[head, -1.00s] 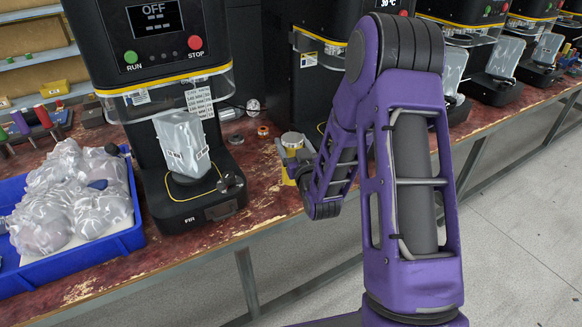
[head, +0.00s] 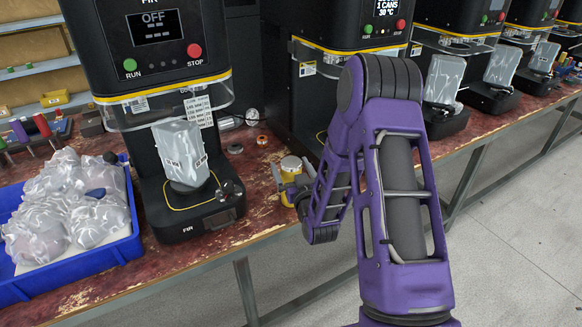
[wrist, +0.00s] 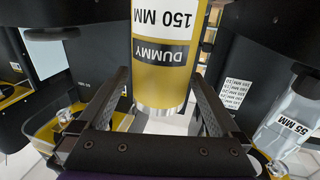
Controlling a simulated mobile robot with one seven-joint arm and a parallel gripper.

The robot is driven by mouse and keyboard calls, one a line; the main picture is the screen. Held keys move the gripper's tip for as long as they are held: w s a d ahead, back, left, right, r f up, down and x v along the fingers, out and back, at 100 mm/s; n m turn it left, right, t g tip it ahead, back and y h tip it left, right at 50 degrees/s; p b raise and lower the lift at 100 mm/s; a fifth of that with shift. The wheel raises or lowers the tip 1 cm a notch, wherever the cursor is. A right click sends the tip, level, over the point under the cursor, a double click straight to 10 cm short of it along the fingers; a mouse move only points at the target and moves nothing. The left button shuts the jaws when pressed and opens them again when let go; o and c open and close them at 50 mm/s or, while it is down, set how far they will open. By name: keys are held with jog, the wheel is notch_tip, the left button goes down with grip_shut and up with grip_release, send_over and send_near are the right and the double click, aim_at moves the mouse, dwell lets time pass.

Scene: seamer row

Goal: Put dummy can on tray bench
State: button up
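The dummy can (wrist: 163,70) is yellow, with a silver rim and labels reading DUMMY and 150 MM. A blue tray (head: 75,272) full of bagged parts stands on the worn red bench (head: 240,232) at left.
A black seamer (head: 200,222) with a silver can stands left of the dummy can. Another black machine (head: 330,70) is behind it. Small rings (head: 262,140) lie on the bench. More machines line the row at right. Grey floor lies in front.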

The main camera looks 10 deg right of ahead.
jog(key=shift+r, duration=0.1)
jog(key=shift+s, duration=0.25)
jog(key=s+d, duration=0.1)
jog(key=s, duration=1)
jog(key=shift+s, duration=0.25)
jog(key=shift+r, duration=0.1)
